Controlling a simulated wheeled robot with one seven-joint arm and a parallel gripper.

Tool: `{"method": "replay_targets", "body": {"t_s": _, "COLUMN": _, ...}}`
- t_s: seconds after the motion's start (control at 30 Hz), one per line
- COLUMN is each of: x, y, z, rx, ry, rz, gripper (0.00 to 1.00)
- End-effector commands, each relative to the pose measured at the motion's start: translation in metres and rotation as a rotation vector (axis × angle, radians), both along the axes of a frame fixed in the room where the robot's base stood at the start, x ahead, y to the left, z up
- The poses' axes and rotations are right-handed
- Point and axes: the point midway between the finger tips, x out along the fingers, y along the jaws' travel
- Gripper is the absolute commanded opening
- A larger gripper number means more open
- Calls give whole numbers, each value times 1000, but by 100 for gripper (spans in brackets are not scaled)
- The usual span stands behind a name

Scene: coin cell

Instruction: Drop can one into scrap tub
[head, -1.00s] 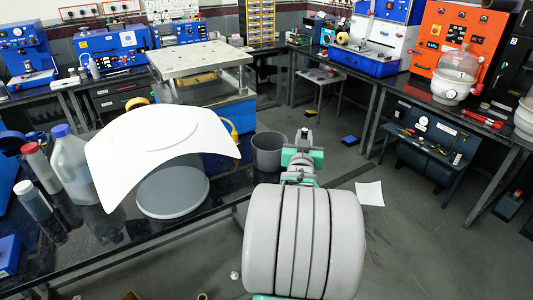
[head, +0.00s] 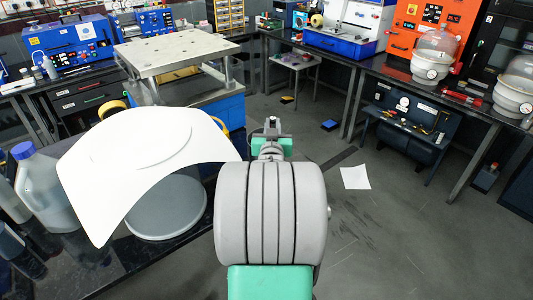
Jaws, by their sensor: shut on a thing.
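My gripper (head: 271,128) is ahead at the far end of my arm, above the large grey arm link. Only its grey and green back parts show, and its fingertips are hidden. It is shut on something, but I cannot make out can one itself. A dark grey tub (head: 240,143), which looks like the scrap tub, shows only as a strip just left of my gripper, between the curved white sheet and my arm. Its opening and contents are hidden. I cannot tell whether my gripper is directly over it.
A curved white sheet (head: 145,160) stands over a grey round drum (head: 167,208) on the left. A jug with a blue cap (head: 45,190) stands beside it. A metal-topped platform (head: 175,52) is behind. Open floor with a paper sheet (head: 355,178) lies to the right.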

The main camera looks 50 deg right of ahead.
Motion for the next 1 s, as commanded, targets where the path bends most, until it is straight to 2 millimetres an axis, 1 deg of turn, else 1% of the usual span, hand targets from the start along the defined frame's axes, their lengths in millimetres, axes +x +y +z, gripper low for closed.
{"method": "replay_targets", "body": {"t_s": 0.03, "x": 0, "y": 0, "z": -12, "rx": 2, "ry": 1, "rz": 1, "gripper": 0}}
{"method": "replay_targets", "body": {"t_s": 0.2, "x": 0, "y": 0, "z": -30, "rx": 0, "ry": 0, "rz": -1, "gripper": 0}}
{"method": "replay_targets", "body": {"t_s": 0.3, "x": -1, "y": -1, "z": -34, "rx": 0, "ry": 0, "rz": -2, "gripper": 0}}
{"method": "replay_targets", "body": {"t_s": 0.53, "x": -2, "y": -1, "z": -33, "rx": 0, "ry": 0, "rz": -4, "gripper": 0}}
{"method": "replay_targets", "body": {"t_s": 0.57, "x": -2, "y": -1, "z": -33, "rx": 0, "ry": 0, "rz": -4, "gripper": 19}}
{"method": "replay_targets", "body": {"t_s": 0.6, "x": -2, "y": -2, "z": -33, "rx": 0, "ry": 0, "rz": -4, "gripper": 23}}
{"method": "replay_targets", "body": {"t_s": 0.87, "x": -2, "y": -2, "z": -33, "rx": 0, "ry": 0, "rz": -5, "gripper": 43}}
{"method": "replay_targets", "body": {"t_s": 1.0, "x": -2, "y": -2, "z": -33, "rx": 0, "ry": 0, "rz": -4, "gripper": 43}}
